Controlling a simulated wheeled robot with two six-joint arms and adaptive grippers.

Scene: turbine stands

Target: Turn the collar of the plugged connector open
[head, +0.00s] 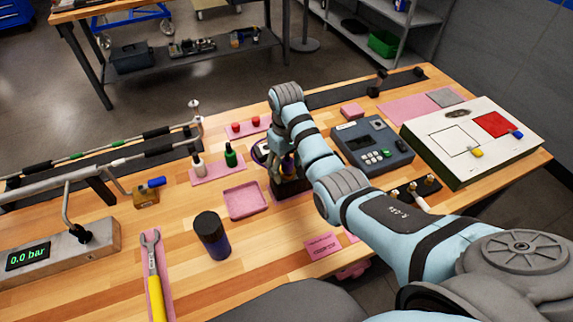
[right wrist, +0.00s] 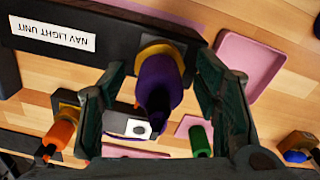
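A dark box labelled NAV LIGHT UNIT (right wrist: 25,40) fills the upper left of the right wrist view. A purple connector collar (right wrist: 158,82) sits on a brass-coloured ring (right wrist: 165,50) at its edge, with a dark end toward the camera. My right gripper (right wrist: 161,66) is open, one finger on each side of the purple collar, with visible gaps. In the head view the dark unit (head: 291,187) is partly hidden under my right gripper (head: 283,165). An orange connector (right wrist: 58,134) with a brass-coloured part is at the lower left of the wrist view. My left gripper is not in view.
A pink tray (head: 245,203) lies left of the unit, with green (head: 231,155) and white bottles (head: 198,166) behind it. A dark cylinder (head: 211,236) stands nearer. A grey meter (head: 371,144) and a white panel (head: 470,141) are on the right.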

